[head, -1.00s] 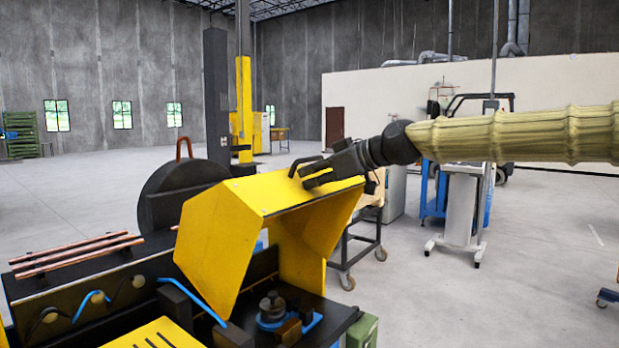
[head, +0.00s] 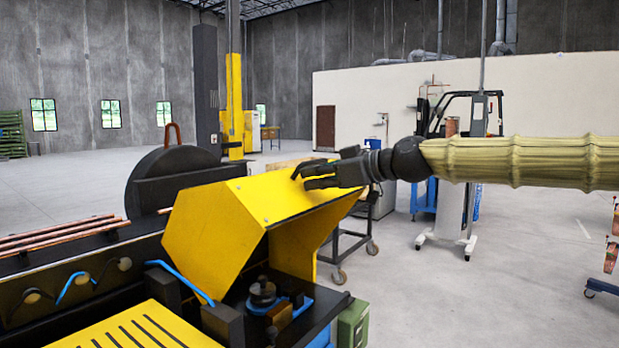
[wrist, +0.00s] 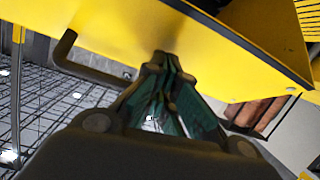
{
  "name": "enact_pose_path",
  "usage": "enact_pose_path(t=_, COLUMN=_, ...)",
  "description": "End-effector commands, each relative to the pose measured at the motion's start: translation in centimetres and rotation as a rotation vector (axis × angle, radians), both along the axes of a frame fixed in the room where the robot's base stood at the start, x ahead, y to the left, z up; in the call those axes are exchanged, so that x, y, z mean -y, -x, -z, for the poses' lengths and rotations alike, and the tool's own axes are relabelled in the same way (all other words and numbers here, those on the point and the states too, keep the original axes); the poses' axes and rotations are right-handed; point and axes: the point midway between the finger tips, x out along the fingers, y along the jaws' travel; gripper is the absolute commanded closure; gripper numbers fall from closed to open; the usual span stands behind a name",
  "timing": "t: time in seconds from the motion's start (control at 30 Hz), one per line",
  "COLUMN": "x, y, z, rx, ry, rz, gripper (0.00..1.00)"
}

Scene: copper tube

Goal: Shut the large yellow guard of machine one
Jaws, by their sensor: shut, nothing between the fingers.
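The large yellow guard (head: 215,225) of the machine is raised and tilted over the tooling (head: 265,295), with its front side open. My gripper (head: 300,178) is shut with nothing between its fingers. It lies at the guard's upper right panel, and the fingertips look in contact with it or very close. In the wrist view the shut fingers (wrist: 168,65) point at the yellow panel (wrist: 125,25). A dark bar handle (wrist: 62,50) shows on the panel to the left of the fingers. In the head view my gripper hides part of the guard's top edge.
Copper tubes (head: 60,232) lie on the machine's left side. A yellow slotted plate (head: 135,330) is at the front. A wheeled cart (head: 345,245) stands behind the guard and a forklift (head: 468,115) farther back. The floor to the right is mostly clear.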

Motion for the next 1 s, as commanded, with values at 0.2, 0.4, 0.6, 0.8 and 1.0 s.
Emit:
enact_pose_path(t=0.2, x=0.8, y=0.4, z=2.4, rx=-0.001, ry=0.001, rz=-0.001, gripper=1.00)
enact_pose_path(t=0.4, x=1.5, y=0.7, z=4.5, rx=-0.002, ry=0.000, rz=-0.001, gripper=1.00)
enact_pose_path(t=0.6, x=2.2, y=1.0, z=6.8, rx=-0.002, ry=0.000, rz=-0.001, gripper=1.00)
enact_pose_path(t=0.8, x=2.8, y=1.3, z=9.4, rx=-0.002, ry=0.001, rz=-0.001, gripper=1.00)
enact_pose_path(t=1.0, x=3.3, y=1.6, z=12.5, rx=-0.003, ry=0.001, rz=-0.002, gripper=1.00)
